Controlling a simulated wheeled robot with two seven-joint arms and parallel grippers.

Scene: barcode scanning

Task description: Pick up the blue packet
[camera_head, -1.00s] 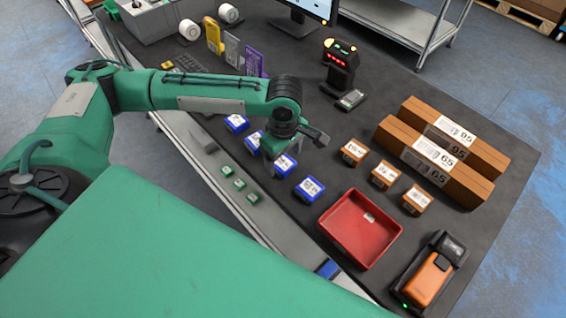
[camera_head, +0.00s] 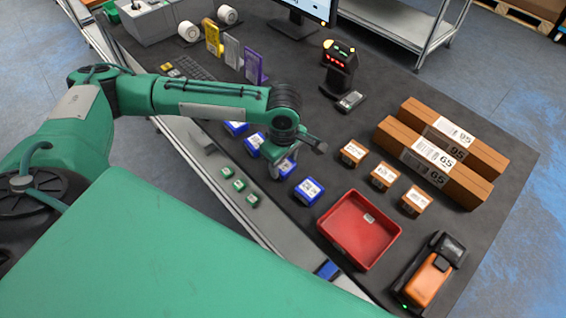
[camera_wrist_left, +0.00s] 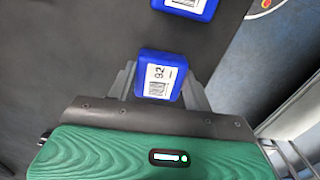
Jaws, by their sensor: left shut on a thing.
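A row of several blue packets with white labels lies along the table's near-left side. My left gripper (camera_head: 281,166) is at the third packet (camera_head: 289,165) in this row and partly covers it. In the left wrist view, this blue packet (camera_wrist_left: 160,75) with a barcode label reading 92 sits between the two grey fingers, which are shut on it. I cannot tell whether it is clear of the table. Another blue packet (camera_wrist_left: 186,7) shows beyond it, and in the head view it is the packet (camera_head: 308,190) nearest the red tray. My right gripper is out of view.
A red tray (camera_head: 331,229) stands right of the row, with an orange-black device (camera_head: 430,275) beyond it. Small brown boxes (camera_head: 383,177) and two long cartons (camera_head: 440,165) lie farther back. A scanner on a stand (camera_head: 338,70) and small green pieces (camera_head: 239,185) are nearby.

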